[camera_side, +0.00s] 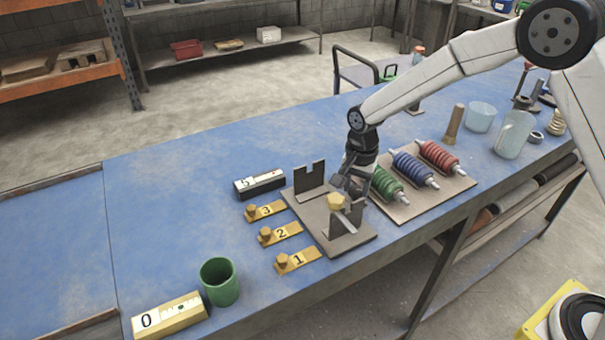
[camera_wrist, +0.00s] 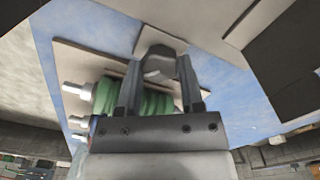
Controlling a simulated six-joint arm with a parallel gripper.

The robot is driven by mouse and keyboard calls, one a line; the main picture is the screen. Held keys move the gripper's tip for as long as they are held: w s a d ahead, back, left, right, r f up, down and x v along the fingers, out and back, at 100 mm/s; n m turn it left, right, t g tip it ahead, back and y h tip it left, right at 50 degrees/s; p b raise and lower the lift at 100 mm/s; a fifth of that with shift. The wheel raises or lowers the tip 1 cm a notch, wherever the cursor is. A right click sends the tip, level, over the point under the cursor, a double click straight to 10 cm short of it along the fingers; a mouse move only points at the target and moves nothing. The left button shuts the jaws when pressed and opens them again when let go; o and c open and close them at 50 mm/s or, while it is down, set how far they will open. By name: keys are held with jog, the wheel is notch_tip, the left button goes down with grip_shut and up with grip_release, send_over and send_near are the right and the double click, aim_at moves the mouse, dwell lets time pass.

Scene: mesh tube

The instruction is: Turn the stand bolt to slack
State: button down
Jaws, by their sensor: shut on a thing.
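The stand (camera_side: 352,240) is a brown base plate with two notched uprights, on the blue bench. The stand bolt (camera_side: 337,201) shows a yellowish hex head near the front upright in the side view. My gripper (camera_side: 344,188) points down at it from behind and to the right. In the wrist view the bolt's hex head (camera_wrist: 160,66) looks grey and sits between my two fingertips (camera_wrist: 160,75). The gripper is shut on the head. The bolt's shank and its angle are hidden.
A tray (camera_side: 400,214) with green (camera_side: 388,187), blue (camera_side: 414,169) and red (camera_side: 438,156) ribbed rollers lies close to the right. A green cup (camera_side: 219,282) stands front left. The bench's far left is clear.

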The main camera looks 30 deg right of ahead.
jog(key=n, duration=1.3)
jog(key=shift+n, duration=0.4)
jog(key=n, duration=1.2)
jog(key=shift+n, duration=0.3)
jog(key=shift+c, duration=1.1)
grip_release()
jog(key=shift+r, duration=0.1)
